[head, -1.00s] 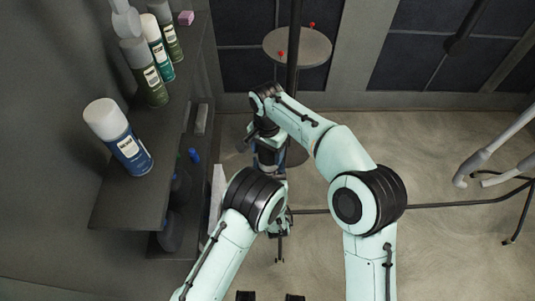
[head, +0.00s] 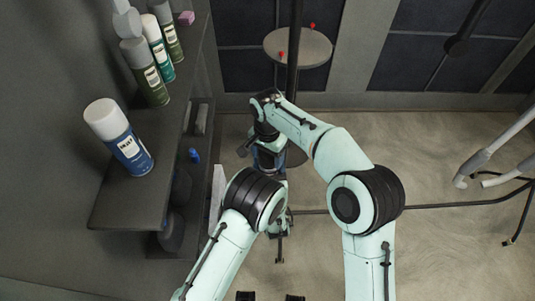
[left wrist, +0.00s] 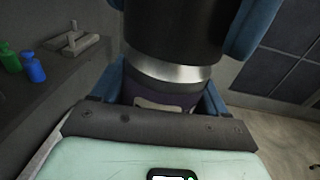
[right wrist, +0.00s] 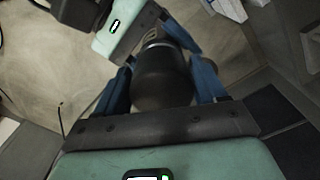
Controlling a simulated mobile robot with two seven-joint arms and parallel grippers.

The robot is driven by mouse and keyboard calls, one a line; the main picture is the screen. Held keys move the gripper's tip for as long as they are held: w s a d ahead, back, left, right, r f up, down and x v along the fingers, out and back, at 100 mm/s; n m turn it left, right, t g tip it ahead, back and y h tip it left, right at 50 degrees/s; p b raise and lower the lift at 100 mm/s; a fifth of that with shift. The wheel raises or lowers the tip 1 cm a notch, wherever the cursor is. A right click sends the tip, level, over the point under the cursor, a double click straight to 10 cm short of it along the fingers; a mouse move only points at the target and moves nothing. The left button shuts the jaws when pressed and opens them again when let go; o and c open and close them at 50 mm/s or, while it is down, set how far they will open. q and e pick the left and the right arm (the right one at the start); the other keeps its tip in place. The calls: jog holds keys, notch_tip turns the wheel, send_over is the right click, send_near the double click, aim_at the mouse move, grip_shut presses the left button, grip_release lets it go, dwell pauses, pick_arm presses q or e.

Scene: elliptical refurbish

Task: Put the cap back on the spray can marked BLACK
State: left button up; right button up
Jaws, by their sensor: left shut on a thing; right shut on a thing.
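In the left wrist view, my left gripper (left wrist: 160,100) is shut on the spray can (left wrist: 165,95), whose dark body and silver shoulder show; its label is mostly hidden and unreadable. A black cap (left wrist: 175,35) sits directly above the silver shoulder, in line with it; I cannot tell whether it is fully seated. My right gripper (right wrist: 163,80) is shut on the black cap (right wrist: 163,85), with its blue fingers on both sides. In the head view, my right gripper (head: 269,160) shows partly, and my left gripper is hidden behind the arms.
A blue spray can with a white cap (head: 128,148) stands near the front of the left shelf (head: 115,205). Other cans, including a green one (head: 150,85), stand behind it. A round table (head: 310,48) with small red items is at the back.

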jog(key=shift+f, duration=0.55)
jog(key=o, duration=1)
jog(key=shift+f, duration=0.1)
notch_tip(320, 180, up, 12)
jog(key=shift+r, duration=0.1)
